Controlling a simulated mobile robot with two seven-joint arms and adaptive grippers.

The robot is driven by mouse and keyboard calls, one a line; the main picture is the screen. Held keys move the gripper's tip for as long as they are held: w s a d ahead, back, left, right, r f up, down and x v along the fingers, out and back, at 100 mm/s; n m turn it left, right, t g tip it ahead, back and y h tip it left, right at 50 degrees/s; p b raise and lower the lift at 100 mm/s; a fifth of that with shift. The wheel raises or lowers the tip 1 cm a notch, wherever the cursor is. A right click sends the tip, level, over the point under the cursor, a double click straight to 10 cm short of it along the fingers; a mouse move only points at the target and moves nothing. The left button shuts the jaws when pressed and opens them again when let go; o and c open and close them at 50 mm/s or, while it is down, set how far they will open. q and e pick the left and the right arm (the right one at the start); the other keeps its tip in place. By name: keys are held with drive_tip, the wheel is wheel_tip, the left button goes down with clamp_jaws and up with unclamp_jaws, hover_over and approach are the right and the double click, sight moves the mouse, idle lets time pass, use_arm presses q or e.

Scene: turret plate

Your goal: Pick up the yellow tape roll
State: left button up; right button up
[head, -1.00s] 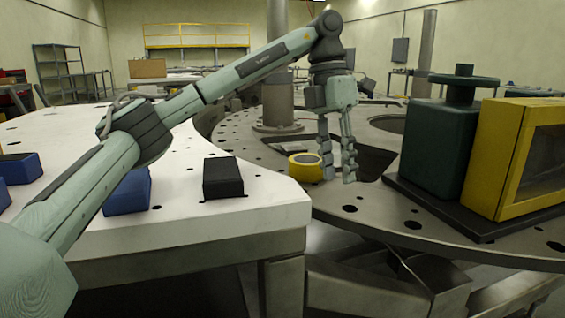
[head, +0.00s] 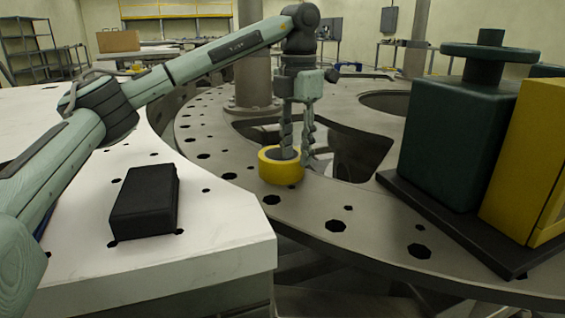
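The yellow tape roll (head: 281,173) lies flat on the grey round turret plate (head: 330,200), near its edge beside the white table. My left gripper (head: 298,156) points straight down at the roll with its two fingers apart. One finger's tip overlaps the roll's dark centre in the picture, and the other finger is just right of the roll's rim. I cannot tell whether either finger touches it. The roll rests on the plate. My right gripper is not in view.
A black block (head: 145,200) lies on the white table (head: 215,235) at left. A dark green canister (head: 460,140) and a yellow box (head: 530,165) stand on a dark base at right. A metal column (head: 254,75) rises behind the gripper. The plate has holes and cut-outs.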

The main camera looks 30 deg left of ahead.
sight(295, 160)
use_arm(q)
wheel_tip(295, 160, down, 4)
drive_tip(key=shift+a+f, duration=0.1)
clamp_jaws()
idle(0.4)
